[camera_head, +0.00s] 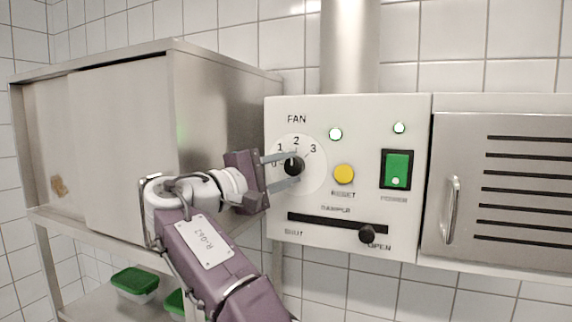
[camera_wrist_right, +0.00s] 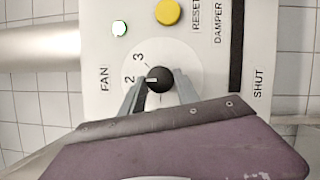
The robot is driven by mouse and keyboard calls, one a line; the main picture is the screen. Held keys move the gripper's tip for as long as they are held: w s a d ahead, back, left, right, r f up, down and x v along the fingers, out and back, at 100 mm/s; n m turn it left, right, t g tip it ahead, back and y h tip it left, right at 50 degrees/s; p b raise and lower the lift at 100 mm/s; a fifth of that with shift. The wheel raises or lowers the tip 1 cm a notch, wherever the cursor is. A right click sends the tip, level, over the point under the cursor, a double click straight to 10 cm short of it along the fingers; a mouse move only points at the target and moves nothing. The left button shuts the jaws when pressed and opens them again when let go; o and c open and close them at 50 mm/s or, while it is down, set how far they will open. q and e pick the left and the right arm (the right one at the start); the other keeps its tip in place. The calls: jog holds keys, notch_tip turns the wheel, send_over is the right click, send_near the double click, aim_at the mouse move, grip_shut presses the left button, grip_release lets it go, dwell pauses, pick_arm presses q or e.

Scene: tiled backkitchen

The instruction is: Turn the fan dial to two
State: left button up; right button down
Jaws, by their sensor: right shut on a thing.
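The fan dial (camera_head: 293,166) is a black knob on a round white plate marked 0, 1, 2 and 3, at the left of the white control panel. My right gripper (camera_head: 283,169) reaches in from the left and is shut on the knob, with one finger above it and one below. In the right wrist view the dial (camera_wrist_right: 160,79) sits between the fingertips of the right gripper (camera_wrist_right: 158,88), and its white mark points toward the 2. The 1 and 0 are hidden there. My left gripper is not in view.
The panel (camera_head: 350,108) also has a yellow reset button (camera_head: 344,174), a green power switch (camera_head: 397,168) and a damper slider (camera_head: 367,234) near OPEN. A steel cabinet (camera_head: 120,130) stands left, close to my right arm. A louvred steel door (camera_head: 500,190) is at the right.

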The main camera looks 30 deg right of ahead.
dwell(0.5)
jog(key=c, duration=0.9)
grip_release()
jog(key=v, duration=0.9)
jog(key=shift+d, duration=0.1)
